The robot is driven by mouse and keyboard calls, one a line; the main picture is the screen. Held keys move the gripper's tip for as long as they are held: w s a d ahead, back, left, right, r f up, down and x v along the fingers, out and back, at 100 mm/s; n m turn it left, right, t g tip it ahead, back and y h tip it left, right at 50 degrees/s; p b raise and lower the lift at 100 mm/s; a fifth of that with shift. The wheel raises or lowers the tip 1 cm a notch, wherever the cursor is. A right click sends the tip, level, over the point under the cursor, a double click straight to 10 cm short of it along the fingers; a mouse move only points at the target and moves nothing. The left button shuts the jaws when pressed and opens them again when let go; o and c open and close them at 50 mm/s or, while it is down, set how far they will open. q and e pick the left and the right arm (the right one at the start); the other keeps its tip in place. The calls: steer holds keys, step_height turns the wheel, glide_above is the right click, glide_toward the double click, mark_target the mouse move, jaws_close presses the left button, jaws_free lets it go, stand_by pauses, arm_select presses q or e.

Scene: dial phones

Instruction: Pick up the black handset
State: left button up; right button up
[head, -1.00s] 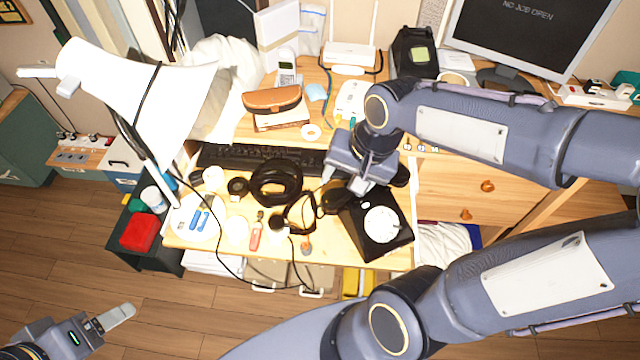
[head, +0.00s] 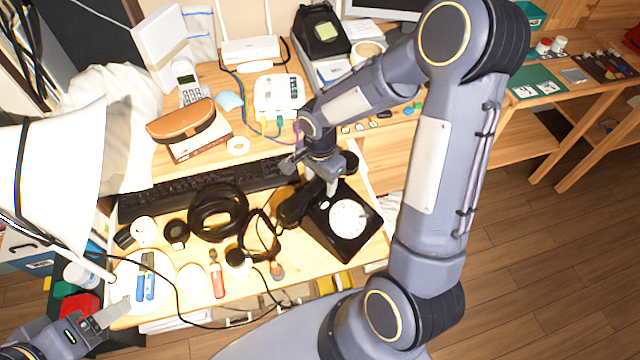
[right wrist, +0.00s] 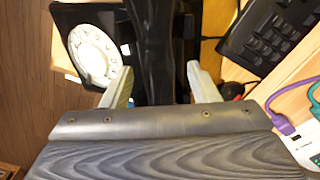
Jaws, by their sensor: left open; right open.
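The black dial phone (head: 345,242) with its white dial stands near the front right of the desk. The black handset (head: 295,207) lies across its back side, partly hidden by my right gripper (head: 328,183). In the right wrist view the handset (right wrist: 154,50) runs between the two open fingers of my right gripper (right wrist: 160,88), one on each side. A gap shows beside it, and I cannot tell whether either finger touches it. My left gripper (head: 112,318) is open and empty at the lower left, by the desk's front corner.
A white lamp (head: 50,170) stands at the left. A white router box (head: 279,93) with cables sits behind.

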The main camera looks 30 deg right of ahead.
steer(key=shift+f, duration=0.45)
steer(key=shift+c, duration=0.2)
